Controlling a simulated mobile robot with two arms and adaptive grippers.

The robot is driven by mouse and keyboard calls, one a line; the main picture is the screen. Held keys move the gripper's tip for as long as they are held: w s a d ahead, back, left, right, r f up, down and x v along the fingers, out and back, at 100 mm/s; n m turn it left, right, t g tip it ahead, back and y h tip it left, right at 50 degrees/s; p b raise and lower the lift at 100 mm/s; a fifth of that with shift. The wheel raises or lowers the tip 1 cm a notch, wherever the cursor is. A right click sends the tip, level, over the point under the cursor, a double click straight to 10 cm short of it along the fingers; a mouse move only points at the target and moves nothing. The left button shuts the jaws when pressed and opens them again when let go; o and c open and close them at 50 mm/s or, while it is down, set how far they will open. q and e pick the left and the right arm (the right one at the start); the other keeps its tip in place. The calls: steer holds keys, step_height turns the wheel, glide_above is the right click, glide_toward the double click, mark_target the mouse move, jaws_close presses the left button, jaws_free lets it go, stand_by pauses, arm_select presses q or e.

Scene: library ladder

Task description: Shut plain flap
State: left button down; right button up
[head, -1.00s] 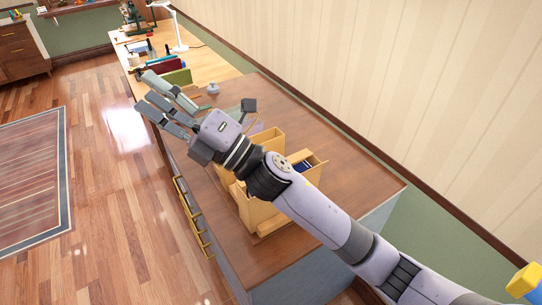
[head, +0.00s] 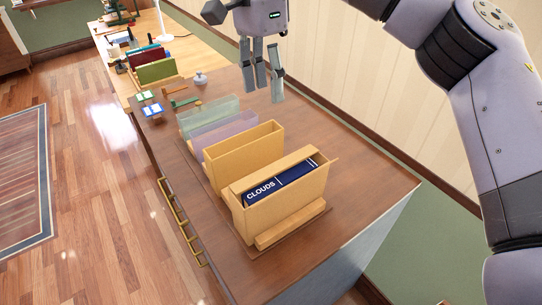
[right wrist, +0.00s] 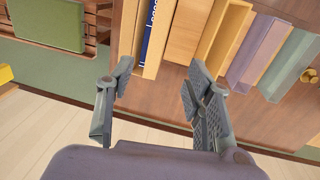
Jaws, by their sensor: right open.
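A light wooden box (head: 284,204) with an open top stands at the near end of a row on the cabinet. A navy book (head: 284,182) lettered CLOUDS is inside it. A thin wooden edge juts out at the box's upper right; I cannot tell whether this is the plain flap. Behind stands a second plain wooden box (head: 243,156), open at the top. My right gripper (head: 262,92) is open and empty, above and behind the row. In the right wrist view its fingers (right wrist: 157,82) are apart, with the boxes beyond them. My left gripper is out of view.
Purple (head: 224,133) and pale green (head: 208,116) holders stand behind the wooden boxes. A small grey knobbed object (head: 200,78) and coloured pieces lie farther back. The cabinet top (head: 365,180) is clear at right, beside the wall.

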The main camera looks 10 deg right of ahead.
glide_toward(274, 169)
steer(key=f, duration=0.5)
steer(key=f+p, duration=0.1)
steer(key=f, duration=0.1)
steer(key=shift+s+d+f, duration=0.15)
steer(key=shift+s+f, duration=0.1)
steer(key=shift+s, duration=0.05)
jaws_close()
steer(key=t+b, duration=0.1)
steer(key=b, duration=0.3)
steer(key=shift+s+f+y+b, duration=0.1)
steer(key=shift+f+y+b, duration=0.2)
steer(key=shift+f+b, duration=0.05)
steer(key=shift+s+d+r+t, duration=0.1)
steer(key=shift+r+t, duration=0.05)
steer(key=shift+t, duration=0.15)
steer(key=shift+r, duration=0.1)
